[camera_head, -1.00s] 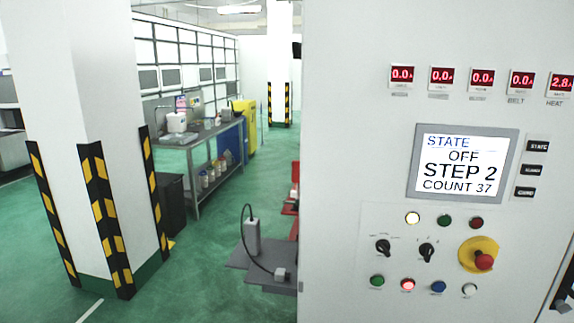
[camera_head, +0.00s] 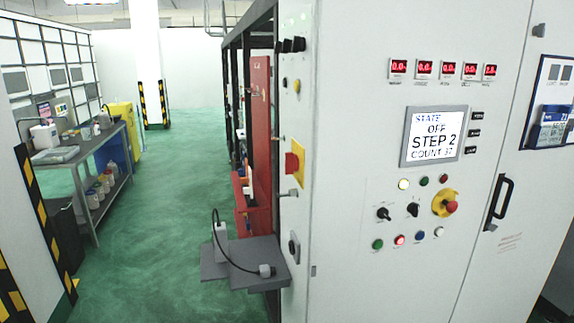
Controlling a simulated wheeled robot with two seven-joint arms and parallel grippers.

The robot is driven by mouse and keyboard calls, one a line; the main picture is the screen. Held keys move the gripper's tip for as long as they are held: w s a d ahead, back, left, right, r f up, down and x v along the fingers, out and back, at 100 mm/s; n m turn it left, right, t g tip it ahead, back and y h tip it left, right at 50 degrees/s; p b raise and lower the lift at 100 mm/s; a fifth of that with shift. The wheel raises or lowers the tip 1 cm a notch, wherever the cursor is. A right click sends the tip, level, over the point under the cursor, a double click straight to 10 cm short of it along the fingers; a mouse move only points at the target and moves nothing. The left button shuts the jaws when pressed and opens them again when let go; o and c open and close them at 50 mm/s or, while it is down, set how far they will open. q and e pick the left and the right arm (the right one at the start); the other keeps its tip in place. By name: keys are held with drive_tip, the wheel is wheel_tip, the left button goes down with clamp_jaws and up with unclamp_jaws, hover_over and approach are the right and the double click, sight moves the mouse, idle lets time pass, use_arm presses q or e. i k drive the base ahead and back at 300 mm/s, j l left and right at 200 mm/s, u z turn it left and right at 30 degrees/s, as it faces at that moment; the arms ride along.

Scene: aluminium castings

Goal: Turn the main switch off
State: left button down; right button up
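A red switch on a yellow plate (camera_head: 294,162) is mounted on the narrow left side of the white control cabinet (camera_head: 345,200). It looks like the main switch, but its position is too small to read. The cabinet front has a screen (camera_head: 434,136) reading STATE OFF, STEP 2, COUNT 37. Below it are two black rotary knobs (camera_head: 383,214) and (camera_head: 413,210), coloured buttons and lamps, and a red mushroom button on a yellow disc (camera_head: 445,203). Neither of my grippers is in view.
A grey shelf (camera_head: 245,263) with a cabled device juts out left of the cabinet. A red machine part (camera_head: 260,130) stands behind it. A workbench (camera_head: 85,150) and a striped pillar (camera_head: 40,220) stand left. Green floor (camera_head: 165,230) between them is clear. A black door handle (camera_head: 499,202) protrudes at right.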

sight(292, 160)
drive_tip(key=i+j+z, duration=0.25)
drive_tip(key=i, duration=0.15)
drive_tip(key=i+j+z, duration=0.15)
drive_tip(key=i+z, duration=0.15)
drive_tip(key=i+j+z, duration=0.1)
drive_tip(key=j+z, duration=0.3)
drive_tip(key=j, duration=0.3)
drive_tip(key=j+z, duration=0.4)
drive_tip(key=j, duration=0.3)
drive_tip(key=j+z, duration=0.4)
drive_tip(key=j, duration=0.35)
drive_tip(key=i+j+z, duration=0.15)
drive_tip(key=j, duration=0.1)
